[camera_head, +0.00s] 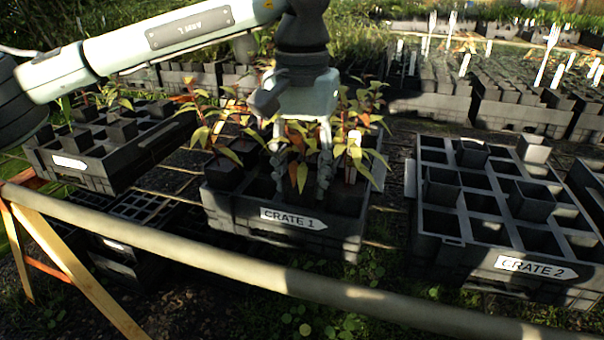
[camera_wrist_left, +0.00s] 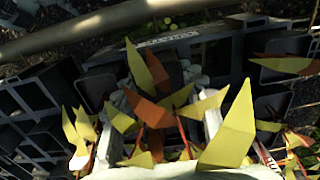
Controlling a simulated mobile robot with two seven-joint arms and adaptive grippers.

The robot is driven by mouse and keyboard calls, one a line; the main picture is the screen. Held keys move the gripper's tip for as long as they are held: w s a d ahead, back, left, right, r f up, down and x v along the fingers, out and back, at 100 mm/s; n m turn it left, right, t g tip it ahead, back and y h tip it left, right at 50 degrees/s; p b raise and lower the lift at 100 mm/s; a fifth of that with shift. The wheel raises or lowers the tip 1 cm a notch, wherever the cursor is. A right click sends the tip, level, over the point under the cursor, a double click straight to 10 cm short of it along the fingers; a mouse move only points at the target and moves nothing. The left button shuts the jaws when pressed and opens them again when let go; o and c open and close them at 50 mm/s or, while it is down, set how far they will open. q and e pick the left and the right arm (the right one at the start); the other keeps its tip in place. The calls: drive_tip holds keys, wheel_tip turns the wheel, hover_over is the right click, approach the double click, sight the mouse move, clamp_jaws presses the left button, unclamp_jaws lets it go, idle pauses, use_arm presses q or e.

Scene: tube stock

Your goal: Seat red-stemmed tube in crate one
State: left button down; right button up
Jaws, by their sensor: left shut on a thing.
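My left gripper (camera_head: 301,186) points down over the front part of crate one (camera_head: 230,213), labelled CRATE 1. It is shut on a tube whose plant has orange and yellow-green leaves (camera_head: 298,142). In the left wrist view, the pale fingers stand on both sides of this plant (camera_wrist_left: 152,110), and reddish stems show among the leaves. The leaves and fingers hide most of the tube, so I cannot tell whether it is fully down in its cell. Other leafy tubes stand in the crate, to the left and right of the gripper. My right gripper is out of view.
Crate two (camera_head: 452,254) stands at the right with several empty dark pots. Another dark crate (camera_head: 100,178) is at the left. A pale rail (camera_head: 200,252) crosses in front of crate one. Plants and trays fill the back.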

use_arm(q)
drive_tip(key=shift+f, duration=0.2)
drive_tip(key=c, duration=0.8)
unclamp_jaws()
drive_tip(key=shift+r, duration=0.1)
wheel_tip(320, 180, up, 12)
drive_tip(key=shift+f, duration=0.1)
